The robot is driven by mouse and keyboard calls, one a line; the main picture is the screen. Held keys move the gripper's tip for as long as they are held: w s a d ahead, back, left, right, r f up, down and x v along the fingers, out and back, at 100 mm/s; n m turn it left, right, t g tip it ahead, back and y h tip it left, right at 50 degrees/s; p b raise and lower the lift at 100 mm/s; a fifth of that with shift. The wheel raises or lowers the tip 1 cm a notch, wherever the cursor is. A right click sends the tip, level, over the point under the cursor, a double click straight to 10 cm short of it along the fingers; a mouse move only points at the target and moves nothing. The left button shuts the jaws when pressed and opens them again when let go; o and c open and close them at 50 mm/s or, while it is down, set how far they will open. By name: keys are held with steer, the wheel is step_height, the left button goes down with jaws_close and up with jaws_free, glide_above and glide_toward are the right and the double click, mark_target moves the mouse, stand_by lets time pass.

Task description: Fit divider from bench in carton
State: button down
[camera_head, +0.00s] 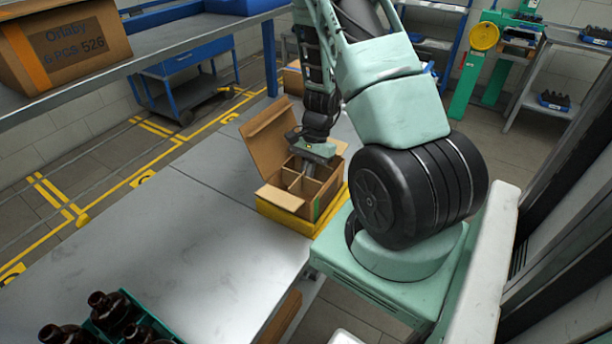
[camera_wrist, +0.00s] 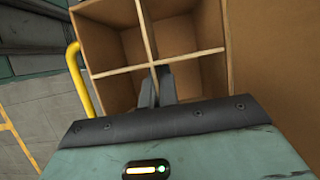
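The open cardboard carton (camera_head: 283,198) sits in a yellow holder (camera_head: 270,211) at the right edge of the bench, with a tall flap raised at its back left. The cross-shaped cardboard divider (camera_head: 295,184) is inside the carton and splits it into compartments. In the wrist view the divider (camera_wrist: 185,58) has its top edges about level with the carton walls. My gripper (camera_head: 309,167) points down into the carton. In the wrist view its dark fingers (camera_wrist: 158,78) are close together on either side of the near divider panel, beside the crossing. The divider's lower edges are hidden.
The grey bench top (camera_head: 190,235) is clear in the middle. A green crate (camera_head: 95,328) with several brown bottles is at the lower left. A large printed carton (camera_head: 70,45) stands on a raised shelf (camera_head: 170,45) at the upper left. A blue cart (camera_head: 180,88) stands behind.

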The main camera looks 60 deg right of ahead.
steer(key=shift+f+b, duration=1.8)
steer(key=shift+f, duration=0.3)
steer(key=shift+f, duration=0.15)
steer(key=c, duration=1.6)
jaws_free()
steer(key=b+v, duration=0.1)
steer(key=v, duration=1.6)
steer(key=shift+r, duration=0.25)
